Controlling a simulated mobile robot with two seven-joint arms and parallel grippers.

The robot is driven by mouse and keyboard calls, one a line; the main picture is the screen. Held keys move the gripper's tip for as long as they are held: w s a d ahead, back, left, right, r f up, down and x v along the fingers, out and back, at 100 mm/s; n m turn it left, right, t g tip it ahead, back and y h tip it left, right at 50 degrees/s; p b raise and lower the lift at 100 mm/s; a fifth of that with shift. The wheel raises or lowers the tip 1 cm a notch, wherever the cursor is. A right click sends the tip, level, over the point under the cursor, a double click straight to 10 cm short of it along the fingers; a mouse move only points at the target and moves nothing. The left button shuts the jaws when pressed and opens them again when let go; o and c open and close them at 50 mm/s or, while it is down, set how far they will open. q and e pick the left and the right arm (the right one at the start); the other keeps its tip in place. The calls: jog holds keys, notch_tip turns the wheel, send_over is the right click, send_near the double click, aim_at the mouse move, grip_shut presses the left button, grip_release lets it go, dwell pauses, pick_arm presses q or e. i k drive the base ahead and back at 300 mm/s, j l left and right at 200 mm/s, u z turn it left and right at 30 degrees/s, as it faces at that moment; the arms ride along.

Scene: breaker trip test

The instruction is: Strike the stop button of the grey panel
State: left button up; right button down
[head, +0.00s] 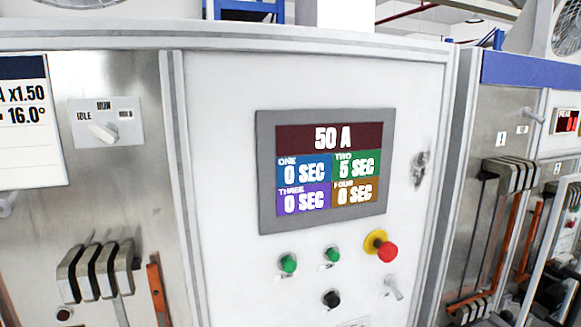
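The panel (220,200) is a light grey-white cabinet door in the middle of the head view. A red mushroom button (387,251) on a yellow collar (374,241) sticks out at its lower right, below the screen; it looks like the stop button. Two green buttons (288,263) (333,255) and a black button (331,298) sit to its left. Neither of my grippers is in view, so nothing touches the red button.
A grey-framed screen (326,165) shows 50 A and four coloured timer fields. A small toggle (393,288) is just below the red button. A rotary switch (104,131) and clamp blocks (98,270) are on the left; more clamps (510,174) stand right. The panel front is unobstructed.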

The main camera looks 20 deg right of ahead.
aim_at(387, 252)
jog(key=z, duration=0.95)
